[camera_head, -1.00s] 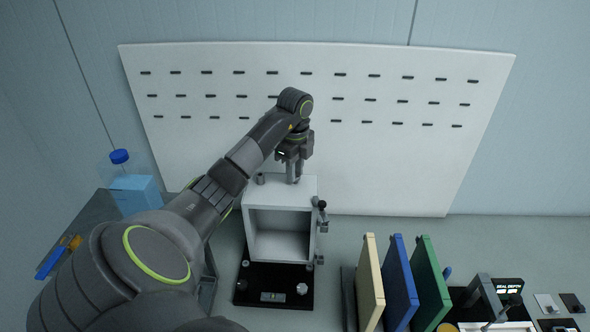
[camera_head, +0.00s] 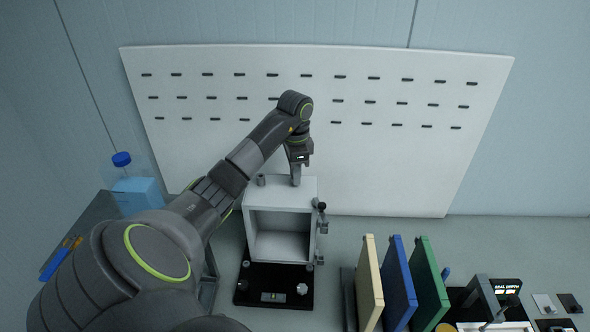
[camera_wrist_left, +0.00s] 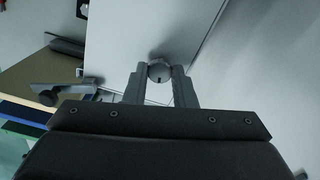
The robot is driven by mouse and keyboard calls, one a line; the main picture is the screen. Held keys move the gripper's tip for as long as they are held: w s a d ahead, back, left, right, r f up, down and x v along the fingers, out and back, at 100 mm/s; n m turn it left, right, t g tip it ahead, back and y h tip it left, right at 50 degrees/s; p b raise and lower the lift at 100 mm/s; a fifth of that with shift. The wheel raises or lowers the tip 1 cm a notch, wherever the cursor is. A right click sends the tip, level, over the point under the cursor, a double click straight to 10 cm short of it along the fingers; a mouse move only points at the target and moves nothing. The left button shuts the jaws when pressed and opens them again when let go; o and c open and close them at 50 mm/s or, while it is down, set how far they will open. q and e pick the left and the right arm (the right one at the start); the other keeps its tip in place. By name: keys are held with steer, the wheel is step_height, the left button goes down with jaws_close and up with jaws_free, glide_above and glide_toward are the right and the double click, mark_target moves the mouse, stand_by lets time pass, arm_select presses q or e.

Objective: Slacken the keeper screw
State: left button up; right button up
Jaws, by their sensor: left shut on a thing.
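My left gripper (camera_head: 296,180) points down at the top of a white open-fronted box (camera_head: 272,195), near its back right. In the left wrist view, the two fingers (camera_wrist_left: 160,88) are shut on a small round grey screw head with a dark slot, which I take as the keeper screw (camera_wrist_left: 159,71). In the head view the screw is hidden by the fingers. The box's pale top (camera_wrist_left: 125,40) also shows in the wrist view. My right gripper is not in view.
A short grey post (camera_head: 261,180) stands on the box's top left. Dark latch hardware (camera_head: 321,215) sticks out from its right side. The box stands on a black base (camera_head: 272,282). Cream (camera_head: 369,285), blue (camera_head: 400,285) and green (camera_head: 430,285) panels stand to the right. A white slotted board (camera_head: 400,165) is behind.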

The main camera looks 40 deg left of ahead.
arm_select(q)
steer(key=shift+d+f+n, duration=0.1)
steer(key=shift+f+n, duration=0.05)
steer(key=shift+n, duration=0.25)
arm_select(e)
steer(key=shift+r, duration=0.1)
arm_select(q)
steer(key=o, duration=1)
steer(key=shift+w, duration=0.1)
